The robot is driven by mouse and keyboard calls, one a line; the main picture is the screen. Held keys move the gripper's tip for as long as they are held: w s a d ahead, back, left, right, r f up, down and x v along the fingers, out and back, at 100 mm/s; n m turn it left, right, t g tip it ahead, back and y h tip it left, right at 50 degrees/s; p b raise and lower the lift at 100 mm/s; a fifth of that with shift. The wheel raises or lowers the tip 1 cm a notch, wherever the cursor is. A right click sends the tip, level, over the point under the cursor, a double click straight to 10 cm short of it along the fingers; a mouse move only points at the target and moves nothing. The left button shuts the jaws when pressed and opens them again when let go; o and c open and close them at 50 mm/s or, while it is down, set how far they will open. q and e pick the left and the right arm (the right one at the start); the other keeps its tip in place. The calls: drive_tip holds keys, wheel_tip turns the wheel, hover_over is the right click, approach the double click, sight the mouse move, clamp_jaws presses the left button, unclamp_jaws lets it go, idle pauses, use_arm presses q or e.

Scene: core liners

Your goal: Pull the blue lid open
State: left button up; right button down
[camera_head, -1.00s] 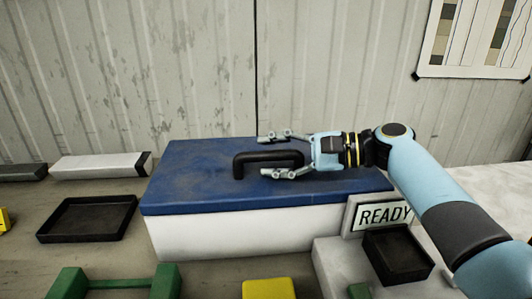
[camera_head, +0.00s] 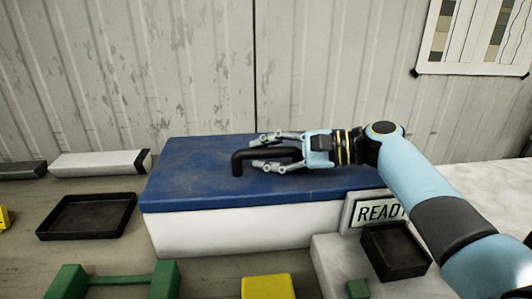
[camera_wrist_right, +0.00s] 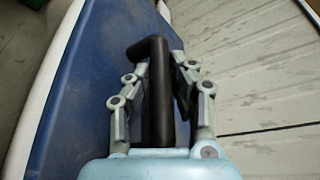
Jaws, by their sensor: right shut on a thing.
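The blue lid (camera_head: 200,190) lies flat on a white box (camera_head: 240,230) and looks closed. A black handle (camera_head: 240,163) stands on the lid. My right gripper (camera_head: 262,152) comes in from the right and is shut on the handle, with one finger on each side of its bar. In the right wrist view the handle (camera_wrist_right: 158,95) runs between the two fingers (camera_wrist_right: 155,75), and the blue lid (camera_wrist_right: 85,80) shows beside it. The right end of the handle is hidden by the gripper in the head view. My left gripper is out of view.
A black tray (camera_head: 85,216) lies left of the box. A small black bin (camera_head: 393,250) and a READY sign (camera_head: 372,211) stand at the front right. A yellow block (camera_head: 268,287) and a green stand (camera_head: 118,282) are in front. A corrugated wall is behind.

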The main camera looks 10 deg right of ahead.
drive_tip(key=shift+w+r+p, duration=0.2)
drive_tip(key=shift+r+p, duration=0.4)
drive_tip(key=r+p, duration=0.1)
drive_tip(key=w+r+m+p, duration=0.1)
drive_tip(key=p, duration=0.1)
drive_tip(key=w+r+m+g+p, duration=0.1)
drive_tip(key=r, duration=0.1)
drive_tip(key=shift+w+r+h, duration=0.1)
drive_tip(key=shift+h, duration=0.2)
drive_tip(key=w+r+m+g, duration=0.1)
drive_tip(key=w+r+m, duration=0.1)
drive_tip(key=w+r, duration=0.2)
drive_tip(key=shift+w+r, duration=0.25)
drive_tip(key=shift+w, duration=0.35)
